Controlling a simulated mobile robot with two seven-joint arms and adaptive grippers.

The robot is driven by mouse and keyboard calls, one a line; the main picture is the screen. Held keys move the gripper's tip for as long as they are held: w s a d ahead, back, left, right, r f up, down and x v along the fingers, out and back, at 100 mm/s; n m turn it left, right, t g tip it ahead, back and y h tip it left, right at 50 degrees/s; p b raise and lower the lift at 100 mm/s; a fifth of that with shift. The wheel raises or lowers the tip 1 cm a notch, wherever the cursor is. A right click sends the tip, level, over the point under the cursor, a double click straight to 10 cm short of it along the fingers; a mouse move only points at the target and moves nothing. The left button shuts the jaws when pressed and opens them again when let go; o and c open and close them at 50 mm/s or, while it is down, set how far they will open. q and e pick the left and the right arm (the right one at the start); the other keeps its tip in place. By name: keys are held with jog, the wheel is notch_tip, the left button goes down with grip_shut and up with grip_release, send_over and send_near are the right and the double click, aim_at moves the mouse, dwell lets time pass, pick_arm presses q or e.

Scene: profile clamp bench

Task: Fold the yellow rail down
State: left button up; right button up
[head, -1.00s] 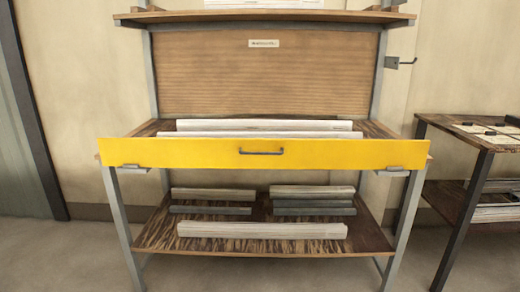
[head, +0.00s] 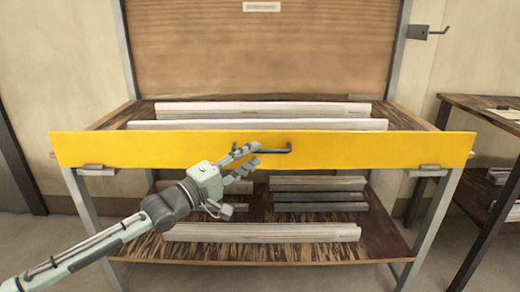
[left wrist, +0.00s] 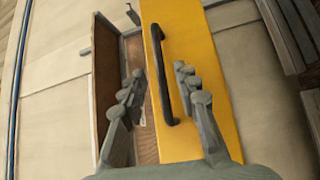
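The yellow rail (head: 380,150) stands upright along the front edge of the workbench. A dark bar handle (head: 275,151) is fixed to the middle of its front face. My left gripper (head: 252,155) is in front of the rail, at the left end of the handle. In the left wrist view my left gripper (left wrist: 158,85) is open, with fingers on either side of the dark handle (left wrist: 162,85) on the yellow rail (left wrist: 205,60). I cannot tell whether the fingers touch the handle. My right gripper is not in view.
Light profiles (head: 260,125) lie on the benchtop behind the rail. Several more profiles (head: 262,232) lie on the lower shelf. A grey bracket (head: 99,170) sits under each end of the rail. A dark side table (head: 485,125) stands at the right.

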aim_at(260, 151)
pick_arm(q)
jog(key=shift+x, duration=1.9)
grip_shut()
